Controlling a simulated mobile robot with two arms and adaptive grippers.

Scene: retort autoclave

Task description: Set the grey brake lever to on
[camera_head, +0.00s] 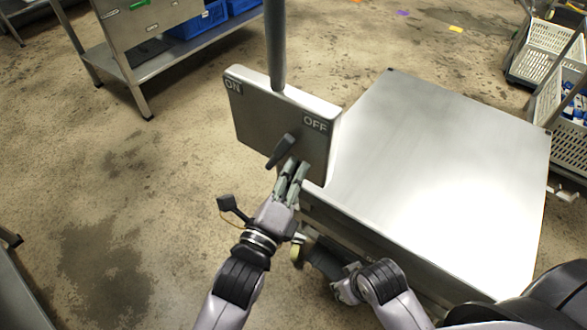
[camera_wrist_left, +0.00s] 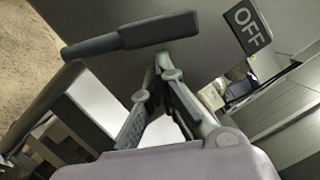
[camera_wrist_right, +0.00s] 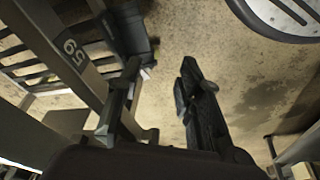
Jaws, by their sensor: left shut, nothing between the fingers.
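The grey brake lever (camera_head: 281,151) is on a grey upright panel (camera_head: 262,112) marked ON at its left and OFF at its right. The lever sits below and between the two labels, slanting from upper right to lower left. In the left wrist view the lever (camera_wrist_left: 130,37) crosses above my fingertips, with the OFF label (camera_wrist_left: 246,27) to the right. My left gripper (camera_head: 294,170) is shut and empty, just below the lever; I cannot tell whether it touches. My right gripper (camera_head: 343,288) is low beside the metal box; in its wrist view (camera_wrist_right: 160,75) its fingers are apart and empty.
A broad metal box top (camera_head: 430,150) lies right of the panel. A vertical post (camera_head: 276,45) rises behind the panel. A metal table (camera_head: 150,55) with blue crates stands at the upper left. White crates (camera_head: 548,45) stand at the right. Floor at the left is mostly clear.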

